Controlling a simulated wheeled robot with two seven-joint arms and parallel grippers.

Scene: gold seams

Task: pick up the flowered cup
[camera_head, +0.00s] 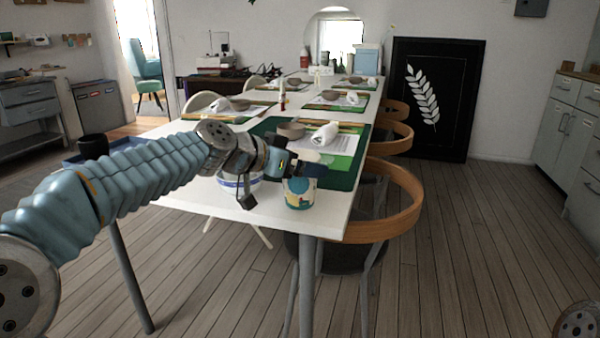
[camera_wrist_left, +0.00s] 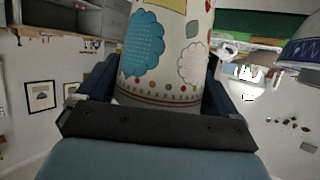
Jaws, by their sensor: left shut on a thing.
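The flowered cup (camera_head: 299,194) is white with blue, yellow and teal patches. It is at the near end of the white table, close to the front edge. My left gripper (camera_head: 303,171) reaches over from the left and is shut on the cup. In the left wrist view the cup (camera_wrist_left: 165,55) fills the space between the two dark fingers, with its dotted lower band close to the palm. I cannot tell whether its base touches the table. My right gripper is not in view.
A white and blue bowl (camera_head: 238,184) stands just left of the cup, partly behind my left wrist. A green mat (camera_head: 345,181) with a paper and a rolled white cloth (camera_head: 325,134) lies behind. A wooden-backed chair (camera_head: 402,205) stands at the table's right side.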

